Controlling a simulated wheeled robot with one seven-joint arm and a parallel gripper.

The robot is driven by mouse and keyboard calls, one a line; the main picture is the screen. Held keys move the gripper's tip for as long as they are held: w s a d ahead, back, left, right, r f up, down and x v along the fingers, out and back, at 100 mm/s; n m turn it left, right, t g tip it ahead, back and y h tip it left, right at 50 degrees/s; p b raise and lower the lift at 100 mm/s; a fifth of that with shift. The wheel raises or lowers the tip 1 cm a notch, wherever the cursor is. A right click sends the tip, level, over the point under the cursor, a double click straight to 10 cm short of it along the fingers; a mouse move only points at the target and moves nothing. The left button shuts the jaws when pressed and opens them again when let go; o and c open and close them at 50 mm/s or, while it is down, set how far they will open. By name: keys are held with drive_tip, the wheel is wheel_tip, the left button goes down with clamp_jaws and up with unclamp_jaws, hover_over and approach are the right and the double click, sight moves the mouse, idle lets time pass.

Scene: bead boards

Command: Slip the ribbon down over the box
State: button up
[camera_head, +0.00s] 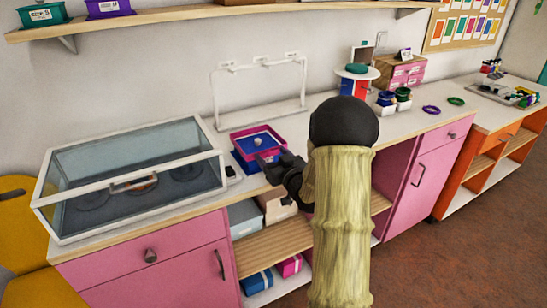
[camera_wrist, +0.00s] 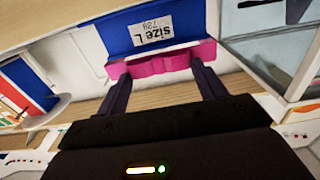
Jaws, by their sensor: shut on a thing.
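The box (camera_head: 243,166) is blue and stands on the counter left of my gripper. In the wrist view its blue face (camera_wrist: 118,34) carries an upside-down "size L" label. The ribbon (camera_head: 238,137) is a stiff magenta square loop, seen around the outline of the box's top. In the wrist view its near side (camera_wrist: 160,65) crosses along one edge of the blue face. My gripper (camera_head: 270,161) is shut on that near side, with a fingertip at each end of the pinched part in the wrist view (camera_wrist: 162,72). I cannot tell how far down the box the loop sits; its far side is hidden in the wrist view.
A glass-topped case (camera_head: 130,178) stands close on the left. A white wire rack (camera_head: 262,110) is behind the box. A round-topped stand (camera_head: 357,75) and bracelets (camera_head: 431,109) are farther right. A shelf (camera_head: 180,20) runs above. Open cubbies (camera_head: 270,247) lie below the counter.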

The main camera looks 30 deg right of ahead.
idle(0.4)
drive_tip(key=o, duration=1.2)
drive_tip(key=shift+r, duration=0.15)
wheel_tip(320, 180, up, 8)
drive_tip(key=p, duration=0.4)
drive_tip(key=shift+p, duration=0.4)
idle(0.3)
drive_tip(key=shift+a, duration=0.1)
drive_tip(key=s+a+g+p, duration=0.5)
drive_tip(key=s+a+g, duration=0.2)
drive_tip(key=s, duration=0.6)
drive_tip(key=s+a+g+p, duration=0.5)
drive_tip(key=s+a+g, duration=0.3)
drive_tip(key=s, duration=0.6)
drive_tip(key=a, duration=0.2)
drive_tip(key=shift+s+a+r+h, duration=0.15)
drive_tip(key=shift+a+r+h, duration=0.05)
drive_tip(key=shift+a+h, duration=0.15)
